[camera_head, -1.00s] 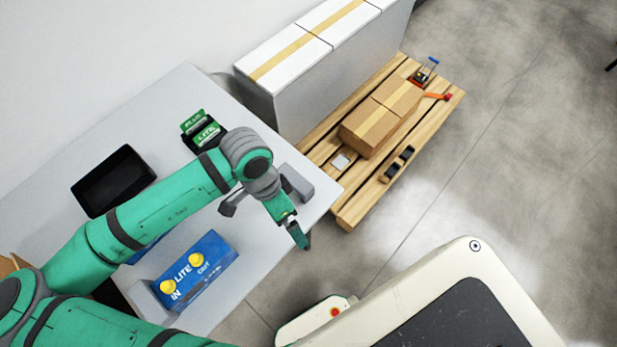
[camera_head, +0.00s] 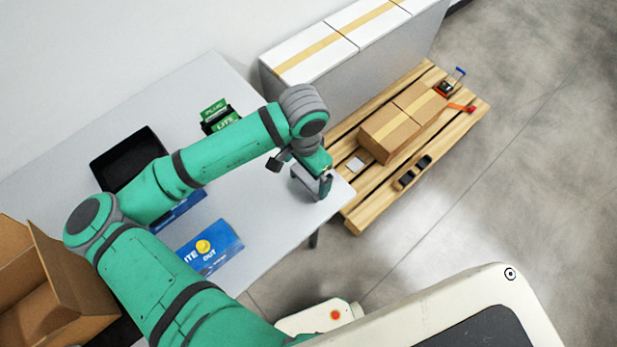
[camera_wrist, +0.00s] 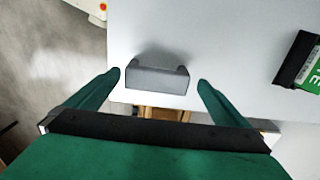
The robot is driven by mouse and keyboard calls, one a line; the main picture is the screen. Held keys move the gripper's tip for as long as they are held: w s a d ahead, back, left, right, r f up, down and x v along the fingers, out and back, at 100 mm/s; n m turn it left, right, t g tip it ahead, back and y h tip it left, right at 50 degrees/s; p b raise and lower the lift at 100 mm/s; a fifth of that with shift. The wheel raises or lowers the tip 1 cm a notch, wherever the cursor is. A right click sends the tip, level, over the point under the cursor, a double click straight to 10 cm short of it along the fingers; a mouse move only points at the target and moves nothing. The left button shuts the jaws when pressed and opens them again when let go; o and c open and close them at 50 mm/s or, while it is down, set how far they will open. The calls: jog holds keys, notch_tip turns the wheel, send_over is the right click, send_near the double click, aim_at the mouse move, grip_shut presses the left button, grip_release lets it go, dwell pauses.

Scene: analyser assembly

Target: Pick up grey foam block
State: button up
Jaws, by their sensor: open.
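The grey foam block (camera_wrist: 157,78) lies on the white table near its edge, a U-shaped piece with two raised ends. It shows between my two green fingers in the wrist view, with gaps on both sides. My gripper (camera_wrist: 160,79) is open and empty, its fingertips left and right of the block. In the head view my gripper (camera_head: 323,183) hangs over the table's right corner. The block (camera_head: 302,184) is partly hidden there behind it. Whether the fingertips are at the block's height cannot be told.
A green-labelled black holder (camera_head: 218,116), a black tray (camera_head: 125,158) and a blue box (camera_head: 212,247) stand on the white table (camera_head: 222,80). A wooden pallet (camera_head: 362,211) with a cardboard box (camera_head: 390,136) is beyond the right edge. An open carton (camera_head: 85,285) is at lower left.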

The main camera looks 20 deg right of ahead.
aim_at(308, 177)
jog(key=shift+s+d+f, duration=0.1)
jog(key=shift+d+f, duration=0.1)
jog(key=shift+f, duration=1.15)
jog(key=shift+d+f, duration=0.15)
jog(key=shift+f, duration=1.15)
jog(key=shift+c, duration=0.3)
jog(key=c, duration=0.9)
